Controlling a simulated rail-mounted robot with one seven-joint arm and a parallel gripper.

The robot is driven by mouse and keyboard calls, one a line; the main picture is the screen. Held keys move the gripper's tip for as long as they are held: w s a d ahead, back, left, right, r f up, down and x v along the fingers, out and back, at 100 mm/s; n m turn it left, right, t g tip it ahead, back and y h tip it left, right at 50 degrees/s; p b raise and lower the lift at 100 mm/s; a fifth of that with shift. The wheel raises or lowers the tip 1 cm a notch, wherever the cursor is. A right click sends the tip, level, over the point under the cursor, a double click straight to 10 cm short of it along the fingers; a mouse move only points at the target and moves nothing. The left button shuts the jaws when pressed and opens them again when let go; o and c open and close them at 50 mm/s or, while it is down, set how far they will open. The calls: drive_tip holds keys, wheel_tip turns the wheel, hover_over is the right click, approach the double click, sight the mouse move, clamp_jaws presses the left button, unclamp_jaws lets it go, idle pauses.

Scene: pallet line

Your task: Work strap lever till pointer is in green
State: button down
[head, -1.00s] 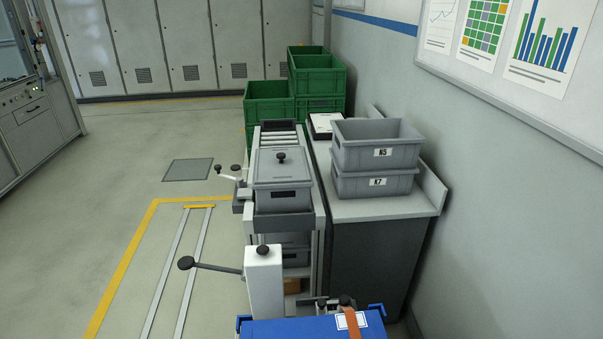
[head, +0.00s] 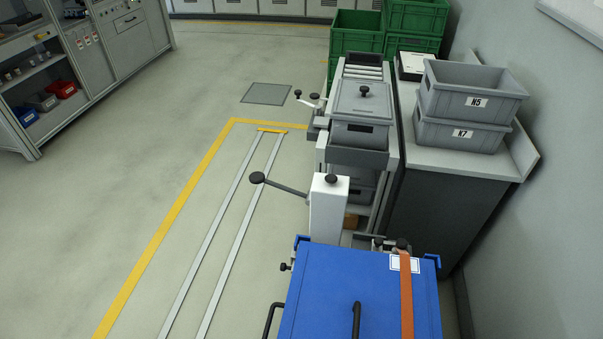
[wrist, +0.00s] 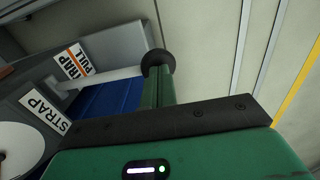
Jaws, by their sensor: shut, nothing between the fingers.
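In the wrist view a pale lever bar (wrist: 105,77) runs out from a grey housing to a round black knob (wrist: 157,63). A label (wrist: 73,62) reading "STRAP PULL" is beside it. My gripper (wrist: 163,85) is shut and empty, its green fingers at the knob; I cannot tell if they touch it. A second label (wrist: 44,110) reads "STRAP". A white round dial face (wrist: 14,150) is cut off at the left edge, with no pointer or green zone visible. In the head view an orange strap (head: 406,300) crosses a blue lid (head: 340,290). My gripper is outside the head view.
A white post (head: 328,210) with a black-knobbed lever (head: 283,187) stands behind the blue lid. Beyond it are a lidded grey bin (head: 360,105) on a roller stand and grey bins (head: 470,100) on a counter. The floor at left, with rails (head: 215,235), is clear.

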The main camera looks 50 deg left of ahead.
drive_tip(key=shift+f, duration=0.8)
drive_tip(key=shift+f+b, duration=0.1)
drive_tip(key=shift+b, duration=0.2)
drive_tip(key=shift+f, duration=0.65)
drive_tip(key=shift+f+b, duration=0.1)
drive_tip(key=shift+b, duration=0.2)
drive_tip(key=r+p, duration=0.6)
drive_tip(key=p, duration=0.1)
drive_tip(key=r+p, duration=0.3)
drive_tip(key=p, duration=0.1)
drive_tip(key=shift+w+d+r, duration=0.35)
drive_tip(key=shift+d, duration=0.05)
drive_tip(key=shift+f, duration=0.2)
